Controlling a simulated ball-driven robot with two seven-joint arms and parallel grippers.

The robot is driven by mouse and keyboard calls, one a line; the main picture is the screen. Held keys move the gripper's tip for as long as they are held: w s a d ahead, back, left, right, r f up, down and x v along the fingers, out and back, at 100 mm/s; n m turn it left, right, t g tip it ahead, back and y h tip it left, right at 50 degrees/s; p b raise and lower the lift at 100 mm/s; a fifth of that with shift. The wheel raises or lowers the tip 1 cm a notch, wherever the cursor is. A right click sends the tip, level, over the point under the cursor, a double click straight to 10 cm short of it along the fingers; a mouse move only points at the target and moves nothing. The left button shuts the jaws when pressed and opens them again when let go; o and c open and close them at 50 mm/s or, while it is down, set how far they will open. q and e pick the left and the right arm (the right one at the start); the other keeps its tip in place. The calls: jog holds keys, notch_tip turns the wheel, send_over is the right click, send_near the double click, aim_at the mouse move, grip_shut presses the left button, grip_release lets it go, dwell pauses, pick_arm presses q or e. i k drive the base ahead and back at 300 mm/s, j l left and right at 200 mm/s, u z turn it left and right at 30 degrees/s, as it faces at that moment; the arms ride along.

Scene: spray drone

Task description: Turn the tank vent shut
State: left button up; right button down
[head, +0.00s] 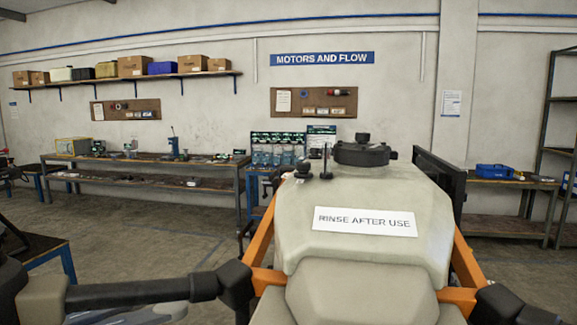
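The spray drone's beige tank (365,195) fills the lower middle of the head view, with a white "RINSE AFTER USE" label (365,222) on its near slope. A wide black lid (362,154) sits on top, with a small black knob (363,137) standing at its centre. Two small black fittings, one (303,171) at the tank's left shoulder and one thin and upright (326,165) beside it, stand left of the lid. I cannot tell which of these is the vent, or whether it is open. Neither of my grippers shows in this view.
Orange frame bars (262,235) flank the tank. A black tube (140,294) with a joint crosses the lower left, and a dark part (500,305) sits at lower right. A dark panel (440,185) stands close right of the tank. Workbenches (150,158) line the far wall.

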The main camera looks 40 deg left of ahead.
aim_at(314, 150)
jog(key=j+u, duration=0.25)
jog(key=u, duration=0.25)
jog(key=k+j+u, duration=0.1)
jog(key=j+u, duration=0.15)
jog(key=u, duration=0.25)
